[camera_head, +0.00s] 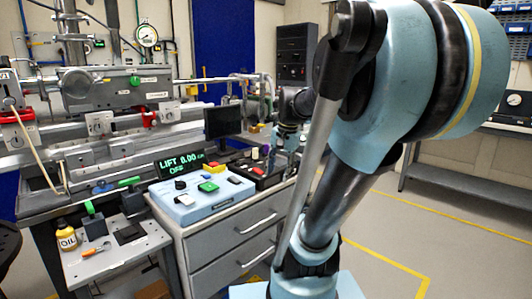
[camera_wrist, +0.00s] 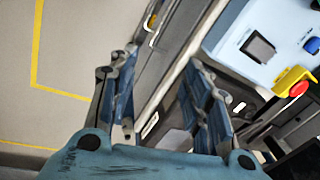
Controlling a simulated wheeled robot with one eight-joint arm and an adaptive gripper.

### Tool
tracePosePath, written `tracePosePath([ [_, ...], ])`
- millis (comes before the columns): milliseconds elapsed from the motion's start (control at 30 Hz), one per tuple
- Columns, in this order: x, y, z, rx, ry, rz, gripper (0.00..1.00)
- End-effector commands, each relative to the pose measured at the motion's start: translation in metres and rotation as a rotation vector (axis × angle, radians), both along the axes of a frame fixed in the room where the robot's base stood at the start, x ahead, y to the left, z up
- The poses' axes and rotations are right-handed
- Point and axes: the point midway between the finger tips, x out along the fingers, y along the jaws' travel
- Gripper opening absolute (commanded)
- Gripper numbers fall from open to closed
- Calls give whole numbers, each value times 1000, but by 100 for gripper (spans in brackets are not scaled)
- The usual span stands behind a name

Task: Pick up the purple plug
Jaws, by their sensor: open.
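A pale blue control box (camera_head: 205,206) with a green display (camera_head: 181,164) reading LIFT 0.00 OFF stands left of the tray. An oil bottle (camera_head: 66,239) stands left. The floor at right is open.

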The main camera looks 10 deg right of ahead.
Motion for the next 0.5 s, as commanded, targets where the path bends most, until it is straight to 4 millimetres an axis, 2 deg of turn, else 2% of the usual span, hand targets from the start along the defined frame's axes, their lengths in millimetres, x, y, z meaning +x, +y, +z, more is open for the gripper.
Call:
tracePosePath([
  [33, 16, -2, 13, 22, 10, -63, 45],
  [200, 64, -7, 47, 96, 49, -279, 45],
  [500, 154, -23, 96, 226, 134, -659, 45],
])
